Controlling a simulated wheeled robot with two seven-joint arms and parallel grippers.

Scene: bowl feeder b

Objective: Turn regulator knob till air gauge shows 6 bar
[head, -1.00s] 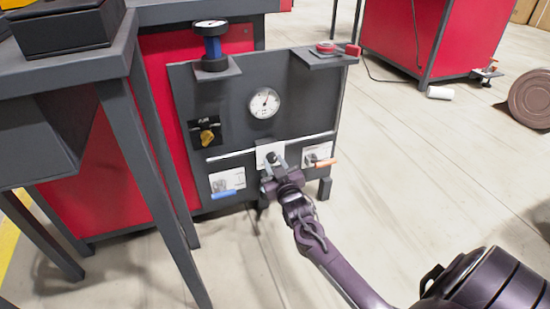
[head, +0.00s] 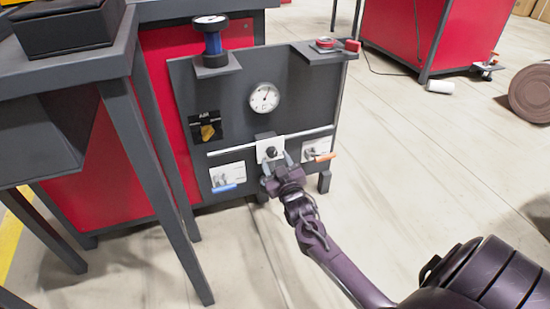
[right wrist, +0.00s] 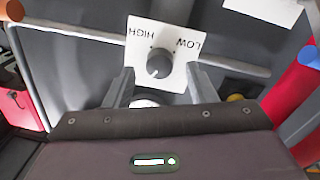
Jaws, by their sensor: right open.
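The regulator knob (head: 271,152) is a small dark round knob on a white plate (head: 263,147) low on the grey panel. In the right wrist view the knob (right wrist: 159,63) sits on a plate marked HIGH and LOW. My right gripper (head: 276,163) is open; its fingers (right wrist: 159,85) stand on either side, just short of the knob, with nothing between them. The round white air gauge (head: 264,97) is above the knob; its dark needle shows, but its numbers are too small to read. My left gripper is not in view.
A yellow AIR valve handle (head: 207,132) is left of the gauge. A blue-handled valve (head: 226,187) and an orange-handled one (head: 324,157) flank the knob. Shelves above carry a blue spool (head: 212,45) and a red item (head: 326,44). A dark table (head: 120,75) stands left.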

